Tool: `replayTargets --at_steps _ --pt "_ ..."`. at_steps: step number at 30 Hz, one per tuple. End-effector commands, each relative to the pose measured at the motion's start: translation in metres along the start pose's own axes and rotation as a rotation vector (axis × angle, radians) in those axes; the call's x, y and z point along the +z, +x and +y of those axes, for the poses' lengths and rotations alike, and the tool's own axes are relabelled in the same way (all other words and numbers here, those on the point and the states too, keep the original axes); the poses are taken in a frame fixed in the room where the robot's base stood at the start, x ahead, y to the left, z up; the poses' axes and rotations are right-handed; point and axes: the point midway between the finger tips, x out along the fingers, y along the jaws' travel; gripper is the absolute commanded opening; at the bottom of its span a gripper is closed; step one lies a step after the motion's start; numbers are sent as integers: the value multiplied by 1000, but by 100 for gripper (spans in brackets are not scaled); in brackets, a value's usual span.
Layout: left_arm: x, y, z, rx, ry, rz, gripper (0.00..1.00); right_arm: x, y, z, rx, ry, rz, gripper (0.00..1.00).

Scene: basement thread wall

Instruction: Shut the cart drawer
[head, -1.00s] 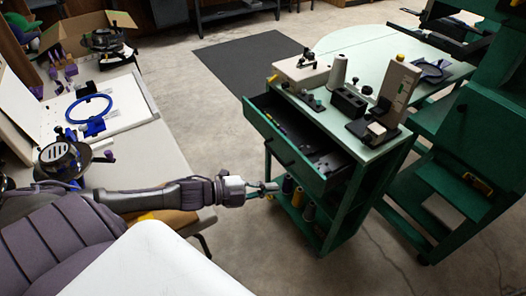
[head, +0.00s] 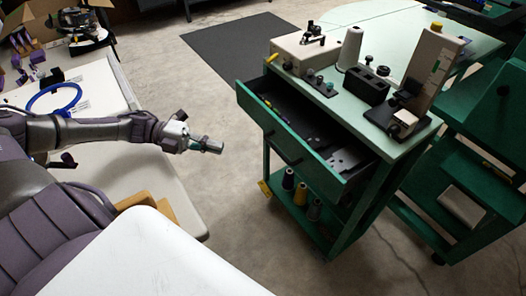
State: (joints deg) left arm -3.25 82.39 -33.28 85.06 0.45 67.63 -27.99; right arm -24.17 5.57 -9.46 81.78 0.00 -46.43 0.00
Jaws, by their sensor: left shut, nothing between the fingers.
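The green cart (head: 352,232) stands right of centre in the head view. Its drawer (head: 283,143) is pulled out toward the left and front, with dark contents showing inside. A dark handle sits on the drawer's front panel. My left gripper (head: 216,146) is shut and empty. It is in the air to the left of the drawer front, apart from it, pointing toward it. My right gripper is not in view.
A sewing device, a white thread cone (head: 349,48) and a beige machine (head: 432,70) stand on the cart top. Thread spools (head: 301,194) sit on its lower shelf. A white table (head: 150,180) is at left. Bare floor (head: 225,205) lies between table and cart.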

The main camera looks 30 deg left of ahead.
Motion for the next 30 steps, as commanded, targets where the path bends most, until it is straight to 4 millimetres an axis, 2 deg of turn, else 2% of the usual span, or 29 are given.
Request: replayTargets --at_steps 5,16,23,30 --pt "0 21 -1 -5 1 3 0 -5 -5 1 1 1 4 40" --pt "-1 100 -3 -7 3 3 0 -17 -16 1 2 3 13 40" --pt "21 121 -1 -4 2 -1 0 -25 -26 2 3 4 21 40" --pt "28 127 0 -1 -1 0 0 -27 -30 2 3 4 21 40"
